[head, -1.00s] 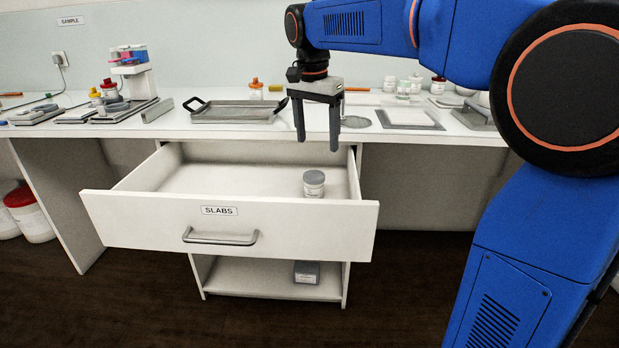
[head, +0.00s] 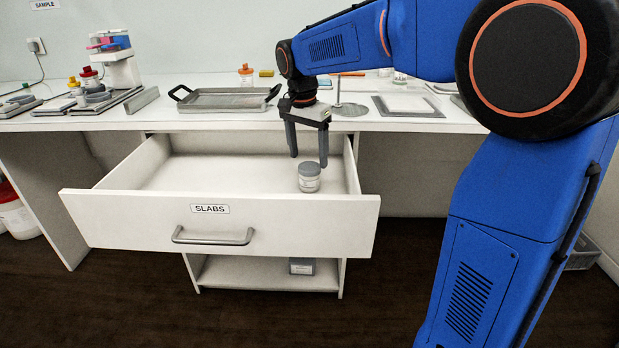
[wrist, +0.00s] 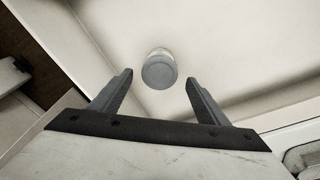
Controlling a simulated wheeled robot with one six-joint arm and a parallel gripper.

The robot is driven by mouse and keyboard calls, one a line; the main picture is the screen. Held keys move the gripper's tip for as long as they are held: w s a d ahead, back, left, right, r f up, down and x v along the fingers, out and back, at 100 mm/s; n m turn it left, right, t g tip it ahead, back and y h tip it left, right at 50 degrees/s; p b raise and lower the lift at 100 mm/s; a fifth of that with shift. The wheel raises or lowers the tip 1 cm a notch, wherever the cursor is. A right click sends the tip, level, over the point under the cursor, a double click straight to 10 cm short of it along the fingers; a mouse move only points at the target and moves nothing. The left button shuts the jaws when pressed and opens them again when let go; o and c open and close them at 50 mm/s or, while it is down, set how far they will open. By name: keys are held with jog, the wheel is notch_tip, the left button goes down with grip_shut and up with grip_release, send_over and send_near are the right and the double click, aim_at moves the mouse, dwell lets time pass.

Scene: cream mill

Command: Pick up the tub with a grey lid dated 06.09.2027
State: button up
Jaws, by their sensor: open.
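A small white tub with a grey lid (head: 309,178) stands upright inside the open drawer labelled SLABS (head: 140,215), near its right side. A label shows on its side, but the date is too small to read. In the wrist view the grey lid (wrist: 159,71) shows from above, ahead of the fingers and between their lines. My gripper (head: 309,160) is open and empty, pointing down above the drawer, just above and behind the tub in the head view. It also shows in the wrist view (wrist: 160,84), not touching the tub.
The bench above holds a metal tray (head: 225,99) with black handles, a round grey plate (head: 349,110) and a framed sheet (head: 408,106). A grey box (head: 302,266) lies on the shelf below. The rest of the drawer floor is bare.

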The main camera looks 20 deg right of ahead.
aim_at(309, 167)
jog(key=shift+w+d+f, duration=0.1)
jog(key=shift+d+f, duration=0.05)
jog(key=shift+f, duration=1.55)
jog(key=shift+w+d+f, duration=0.1)
jog(key=shift+d+f, duration=0.05)
jog(key=shift+f, duration=1.55)
jog(key=c, duration=1.1)
